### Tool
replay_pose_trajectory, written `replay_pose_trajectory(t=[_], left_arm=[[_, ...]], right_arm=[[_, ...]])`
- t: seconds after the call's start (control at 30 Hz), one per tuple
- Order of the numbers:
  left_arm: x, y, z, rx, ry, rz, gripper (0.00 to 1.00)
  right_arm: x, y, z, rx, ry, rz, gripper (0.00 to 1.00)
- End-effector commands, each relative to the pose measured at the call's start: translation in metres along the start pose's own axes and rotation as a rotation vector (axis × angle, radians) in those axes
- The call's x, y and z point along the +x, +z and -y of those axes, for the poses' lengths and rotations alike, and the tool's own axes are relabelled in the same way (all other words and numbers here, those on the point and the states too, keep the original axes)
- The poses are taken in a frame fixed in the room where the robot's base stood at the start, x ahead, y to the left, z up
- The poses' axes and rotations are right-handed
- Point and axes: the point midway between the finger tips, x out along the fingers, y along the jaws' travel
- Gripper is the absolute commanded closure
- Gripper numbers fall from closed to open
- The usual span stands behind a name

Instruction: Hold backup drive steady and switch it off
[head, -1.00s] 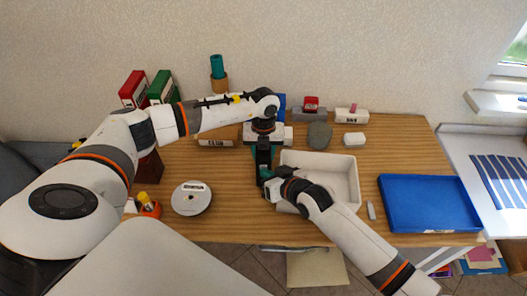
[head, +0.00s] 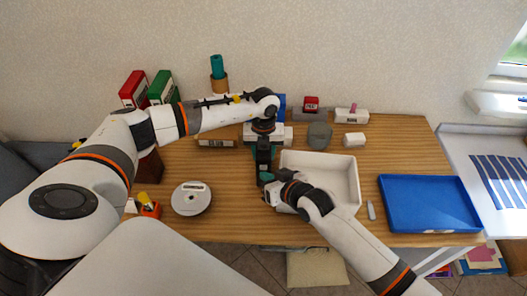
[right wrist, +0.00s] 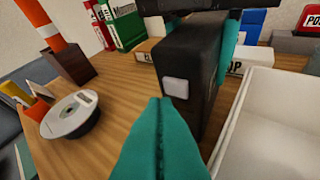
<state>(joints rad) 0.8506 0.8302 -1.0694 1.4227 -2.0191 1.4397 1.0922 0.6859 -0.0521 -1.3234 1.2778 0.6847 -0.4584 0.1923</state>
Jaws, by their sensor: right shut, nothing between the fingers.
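The backup drive (right wrist: 190,75) is a black upright box with a pale square button (right wrist: 175,88) on the face toward my right wrist camera. In the head view the drive (head: 264,156) shows only in part, below my left gripper (head: 265,146). The left gripper's teal fingers lie on both sides of the drive in the right wrist view and grip it. My right gripper (head: 267,178) is shut and empty, just in front of the drive. Its teal fingertips (right wrist: 160,103) point toward the button, a little below it in the picture; I cannot tell whether they touch.
A white tray (head: 351,185) stands right beside the right gripper. A blue tray (head: 430,203) lies farther right. A round white disc device (head: 191,198) and an orange cup (head: 149,209) stand at left. Binders (head: 133,88) and small boxes line the back.

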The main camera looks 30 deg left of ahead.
Motion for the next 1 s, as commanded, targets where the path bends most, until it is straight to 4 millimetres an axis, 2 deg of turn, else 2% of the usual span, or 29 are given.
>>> replay_pose_trajectory(t=[0.27, 0.8, 1.0], left_arm=[[-0.001, 0.0, 0.0, 0.0, 0.001, -0.001, 0.9], [-0.001, -0.001, 0.0, -0.001, 0.001, -0.001, 0.9], [-0.001, -0.001, 0.0, -0.001, 0.001, -0.001, 0.9]], right_arm=[[-0.002, -0.002, -0.001, 0.001, 0.001, -0.001, 1.0], [-0.037, -0.028, -0.028, 0.001, 0.001, -0.001, 1.0], [-0.042, -0.031, -0.03, 0.0, -0.001, -0.001, 1.0]])
